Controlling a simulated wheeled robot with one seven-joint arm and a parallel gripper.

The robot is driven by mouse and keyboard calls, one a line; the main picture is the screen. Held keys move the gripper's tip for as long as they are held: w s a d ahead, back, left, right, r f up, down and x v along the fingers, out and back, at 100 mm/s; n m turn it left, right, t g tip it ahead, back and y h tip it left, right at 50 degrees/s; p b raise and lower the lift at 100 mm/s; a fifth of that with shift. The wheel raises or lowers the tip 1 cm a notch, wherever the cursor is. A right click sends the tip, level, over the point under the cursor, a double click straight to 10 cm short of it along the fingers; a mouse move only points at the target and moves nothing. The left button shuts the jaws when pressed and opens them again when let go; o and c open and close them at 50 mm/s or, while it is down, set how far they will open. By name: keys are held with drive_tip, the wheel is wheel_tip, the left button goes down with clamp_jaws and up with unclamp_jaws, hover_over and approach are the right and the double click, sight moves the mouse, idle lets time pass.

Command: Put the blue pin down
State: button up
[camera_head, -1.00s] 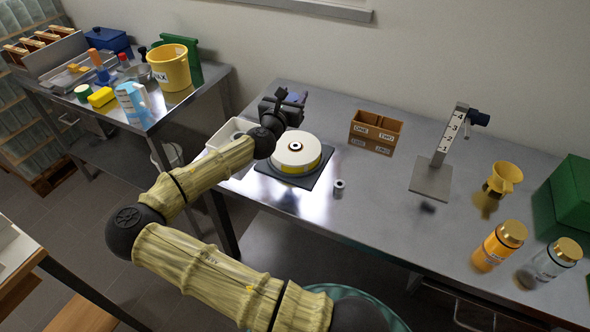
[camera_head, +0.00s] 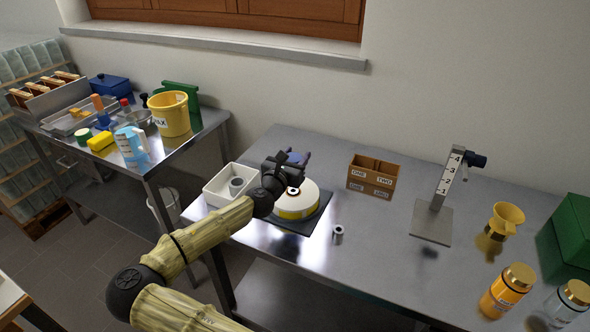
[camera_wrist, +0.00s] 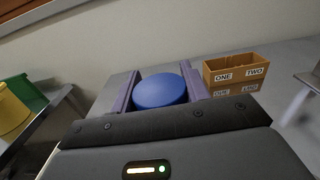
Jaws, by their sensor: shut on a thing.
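The blue pin (camera_wrist: 160,91) shows in the wrist view as a round, smooth blue top between my gripper's two purple-grey fingers. My gripper (camera_wrist: 163,88) is shut on it. In the head view my gripper (camera_head: 297,157) is over the bench's back part, just behind the white round disc on its dark square base (camera_head: 314,223). Only a little blue shows there. The pin's lower part is hidden, and I cannot tell whether it touches anything.
A white tray (camera_head: 212,195) with a grey ring-like piece stands left of the disc. A wooden box labelled ONE and TWO (camera_head: 371,177) stands to the right. A small metal cylinder (camera_head: 338,234) is in front. The steel bench (camera_head: 380,255) has clear room mid-right.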

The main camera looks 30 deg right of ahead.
drive_tip(key=shift+f, duration=1.85)
drive_tip(key=shift+f+b, duration=0.4)
drive_tip(key=shift+f, duration=0.25)
drive_tip(key=o, duration=1)
drive_tip(key=shift+r, duration=0.15)
drive_tip(key=shift+a+r+p, duration=0.1)
drive_tip(key=shift+r+p, duration=0.4)
drive_tip(key=shift+r, duration=0.1)
drive_tip(key=b+v, duration=0.1)
drive_tip(key=v, duration=1.1)
drive_tip(key=shift+s+f+b, duration=0.1)
drive_tip(key=shift+b, duration=0.3)
